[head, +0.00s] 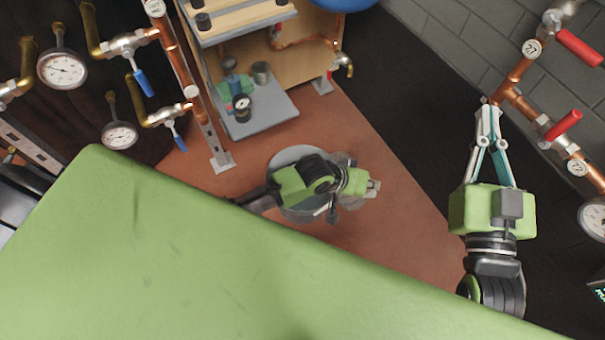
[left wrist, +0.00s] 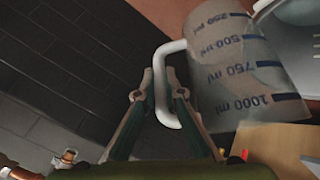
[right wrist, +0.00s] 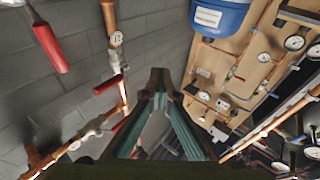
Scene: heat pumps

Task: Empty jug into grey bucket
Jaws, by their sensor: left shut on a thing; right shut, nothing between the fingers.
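My left gripper (head: 370,188) is shut on the white handle of a clear measuring jug (left wrist: 238,68). The jug has blue marks from 250 to 1000 ml; in the left wrist view the 1000 mark is lowest. In the head view the jug is mostly hidden by the gripper. The grey bucket (head: 289,156) is on the red floor, partly covered by my left arm and gripper, which are over it. A pale grey round rim, likely the bucket (left wrist: 292,38), shows beside the jug. My right gripper (head: 488,106) is shut and empty near copper pipes; it also shows in the right wrist view (right wrist: 160,75).
Copper pipes with red-handled valves (head: 562,125) run along the grey wall at right. A wooden stand with a grey shelf (head: 270,118) holds small items at the top. Gauges (head: 62,69) and blue-handled valves are at left. A green surface (head: 200,260) fills the foreground.

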